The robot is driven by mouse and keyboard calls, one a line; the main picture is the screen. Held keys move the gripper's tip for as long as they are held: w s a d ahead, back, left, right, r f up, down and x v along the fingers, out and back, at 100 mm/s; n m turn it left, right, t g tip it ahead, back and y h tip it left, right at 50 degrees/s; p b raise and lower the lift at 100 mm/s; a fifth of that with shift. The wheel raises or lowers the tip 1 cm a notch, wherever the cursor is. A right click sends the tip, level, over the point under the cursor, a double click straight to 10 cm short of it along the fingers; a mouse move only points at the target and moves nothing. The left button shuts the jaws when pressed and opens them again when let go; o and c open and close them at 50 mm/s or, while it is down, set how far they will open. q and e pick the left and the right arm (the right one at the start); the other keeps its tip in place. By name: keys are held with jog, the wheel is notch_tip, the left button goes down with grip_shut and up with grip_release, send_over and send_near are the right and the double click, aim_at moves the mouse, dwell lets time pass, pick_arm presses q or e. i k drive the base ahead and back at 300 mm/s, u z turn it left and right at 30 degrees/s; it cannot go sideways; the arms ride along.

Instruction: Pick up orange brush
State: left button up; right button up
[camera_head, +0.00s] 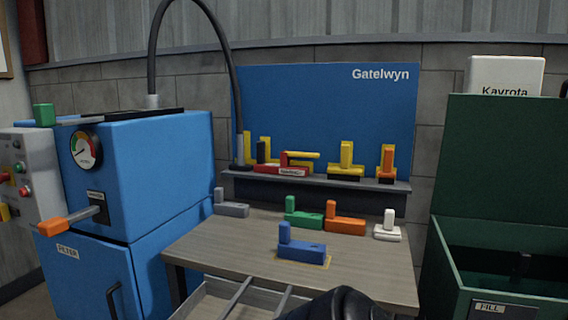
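An orange L-shaped piece (345,225), which looks like the orange brush, lies on the wooden table with a short upright part at its left end. It sits right of a similar green piece (304,219) and left of a white one (388,232). Another upright piece, orange and yellow, (387,160) stands on the shelf behind. A dark rounded shape at the bottom centre may be part of my arm. No gripper fingers show, so neither gripper is in view.
A blue piece (302,253) lies in front on the table (225,245), and a grey one (231,209) at back left. A shelf (310,183) with several pieces stands behind. A blue cabinet (160,165) is left, an open green bin (500,260) right. A drawer (210,303) is open in front.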

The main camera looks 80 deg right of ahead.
aim_at(385, 176)
jog(key=k, duration=1.6)
jog(key=z, duration=0.2)
